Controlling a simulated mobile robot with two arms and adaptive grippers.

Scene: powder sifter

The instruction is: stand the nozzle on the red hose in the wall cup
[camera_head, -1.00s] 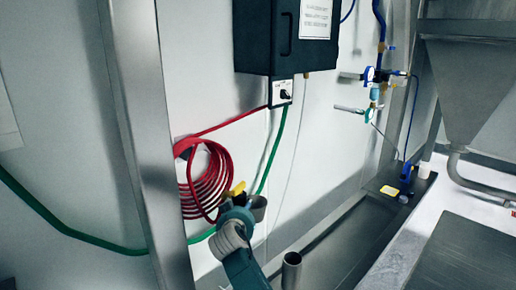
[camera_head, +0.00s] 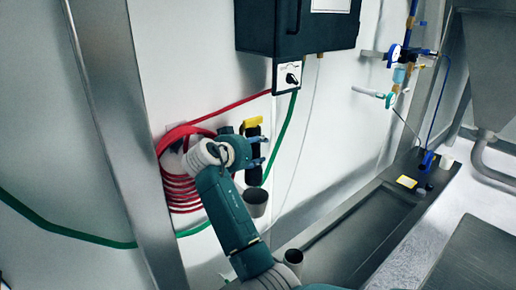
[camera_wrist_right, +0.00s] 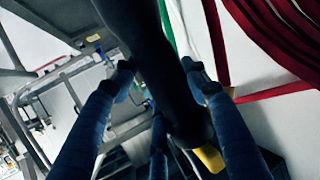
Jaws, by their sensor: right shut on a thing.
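The black nozzle (camera_head: 253,172) with a yellow part (camera_head: 252,122) at its top is held roughly upright by my right gripper (camera_head: 262,152), close to the wall. In the right wrist view the dark nozzle (camera_wrist_right: 168,55) runs between the fingers of my right gripper (camera_wrist_right: 160,75), with its yellow part (camera_wrist_right: 209,158) at the bottom. The grey wall cup (camera_head: 256,203) is just below the nozzle's lower end; I cannot tell whether that end is inside it. The red hose (camera_head: 180,190) hangs coiled on the wall, partly behind my arm. My left gripper is not in view.
A dark box (camera_head: 298,27) and a switch (camera_head: 288,76) are on the wall above. A green hose (camera_head: 281,135) hangs beside the cup. A steel post (camera_head: 125,130) stands left. An open metal tube (camera_head: 293,257) stands below, near a trough (camera_head: 340,235).

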